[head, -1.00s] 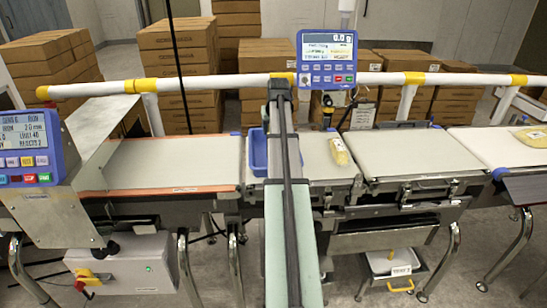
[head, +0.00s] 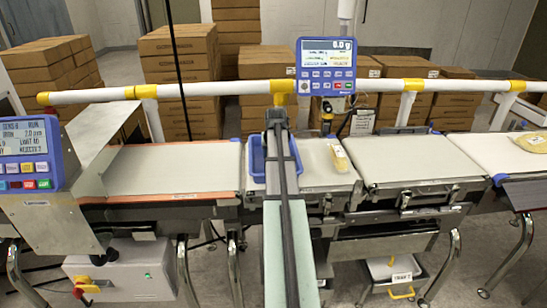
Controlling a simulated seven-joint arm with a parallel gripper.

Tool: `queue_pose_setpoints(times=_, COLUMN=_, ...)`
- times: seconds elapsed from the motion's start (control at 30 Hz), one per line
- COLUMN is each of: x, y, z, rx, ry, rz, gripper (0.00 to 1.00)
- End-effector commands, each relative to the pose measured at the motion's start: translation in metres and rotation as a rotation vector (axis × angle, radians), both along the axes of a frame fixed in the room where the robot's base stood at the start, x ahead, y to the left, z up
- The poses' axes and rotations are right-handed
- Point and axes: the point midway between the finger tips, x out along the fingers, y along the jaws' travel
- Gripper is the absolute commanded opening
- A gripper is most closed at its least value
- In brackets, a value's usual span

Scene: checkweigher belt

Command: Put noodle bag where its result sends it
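A small yellowish bag with a white label (head: 340,157) lies on the short white belt section right of my arm. A flatter yellow bag with a pale label (head: 530,141) lies on the far right belt. I cannot tell for sure which is the noodle bag. My arm reaches from the bottom middle across the belt line, its dark far end below the display. My gripper's fingers cannot be made out there, and nothing held is visible. Both bags are apart from the arm.
A blue tray (head: 257,160) is partly hidden behind my arm. The display (head: 326,68) and the white rail (head: 220,88) stand behind the belts. A control panel (head: 28,154) is at left. The belt section right of the small bag (head: 405,160) is bare. A labelled bin (head: 392,270) sits below.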

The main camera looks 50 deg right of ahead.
Motion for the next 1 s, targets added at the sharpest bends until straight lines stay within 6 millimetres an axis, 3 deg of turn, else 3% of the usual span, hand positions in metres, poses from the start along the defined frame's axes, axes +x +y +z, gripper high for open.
queue_pose_setpoints(times=0.13, x=0.000, y=0.000, z=-0.017, rx=-0.001, ry=-0.001, rz=0.000, gripper=0.13)
queue_pose_setpoints(times=0.53, x=0.000, y=0.000, z=-0.021, rx=-0.001, ry=-0.001, rz=0.000, gripper=0.13)
queue_pose_setpoints(times=0.57, x=0.000, y=0.000, z=-0.021, rx=0.000, ry=0.000, rz=0.000, gripper=0.63)
queue_pose_setpoints(times=0.8, x=0.000, y=0.000, z=-0.021, rx=0.000, ry=0.000, rz=0.000, gripper=0.86)
queue_pose_setpoints(times=1.0, x=0.000, y=0.000, z=-0.021, rx=0.000, ry=0.000, rz=0.000, gripper=0.87)
